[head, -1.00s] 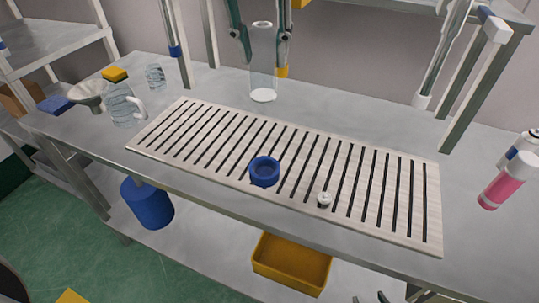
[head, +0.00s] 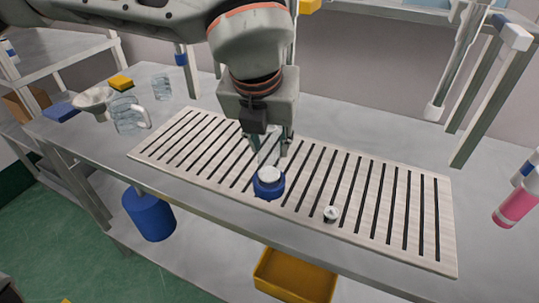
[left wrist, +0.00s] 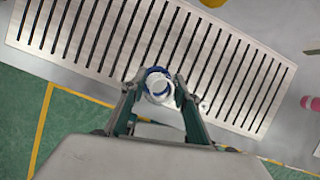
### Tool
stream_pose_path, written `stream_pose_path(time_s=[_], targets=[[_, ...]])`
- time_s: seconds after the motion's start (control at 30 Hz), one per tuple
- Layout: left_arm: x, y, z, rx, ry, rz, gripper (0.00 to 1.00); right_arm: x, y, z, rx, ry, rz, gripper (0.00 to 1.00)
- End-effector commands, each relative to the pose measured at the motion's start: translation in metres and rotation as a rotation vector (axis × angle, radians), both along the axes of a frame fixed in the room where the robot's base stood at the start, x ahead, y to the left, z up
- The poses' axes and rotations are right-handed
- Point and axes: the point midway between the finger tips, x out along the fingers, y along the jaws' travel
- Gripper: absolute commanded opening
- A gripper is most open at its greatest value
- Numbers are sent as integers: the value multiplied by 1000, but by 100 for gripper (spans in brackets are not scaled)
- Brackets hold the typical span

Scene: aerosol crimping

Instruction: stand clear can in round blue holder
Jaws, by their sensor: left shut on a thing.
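The clear can (head: 268,160) is upright, with its white base at the round blue holder (head: 268,190) on the slatted board. The base shows above the holder's rim; I cannot tell if it rests inside or hovers just over it. My left gripper (head: 270,143) points down from above and is shut on the can's sides. In the left wrist view, the can (left wrist: 159,88) sits between the fingers of my gripper (left wrist: 155,95), and part of the blue holder (left wrist: 157,71) shows behind it. The gripper hides the can's upper part in the head view. My right gripper is out of view.
The slatted board (head: 395,205) lies on the grey table. A small white part (head: 331,213) lies right of the holder. A pink bottle (head: 516,207) is at the right edge; a clear jug (head: 128,114) and a funnel (head: 93,98) are at the left. A yellow bin (head: 295,277) is below.

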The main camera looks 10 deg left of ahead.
Motion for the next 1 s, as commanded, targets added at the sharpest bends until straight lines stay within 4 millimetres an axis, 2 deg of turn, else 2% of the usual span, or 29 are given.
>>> stream_pose_path(time_s=[0.03, 0.2, 0.63, 0.67, 0.7, 0.73, 1.0], targets=[[-1, 0, -13, 2, 6, -2, 7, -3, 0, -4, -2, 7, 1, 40], [0, 0, -34, 1, 4, -1, 7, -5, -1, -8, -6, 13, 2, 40], [0, 0, -39, 0, 3, 0, 7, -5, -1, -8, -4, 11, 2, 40], [0, 0, -39, 0, 3, 0, 32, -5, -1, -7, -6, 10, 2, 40], [0, 0, -39, 0, 2, 0, 43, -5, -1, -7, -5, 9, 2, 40], [0, 0, -38, 0, 2, 0, 47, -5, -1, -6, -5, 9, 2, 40], [0, 0, -38, 0, 1, 0, 47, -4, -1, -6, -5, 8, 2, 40]])
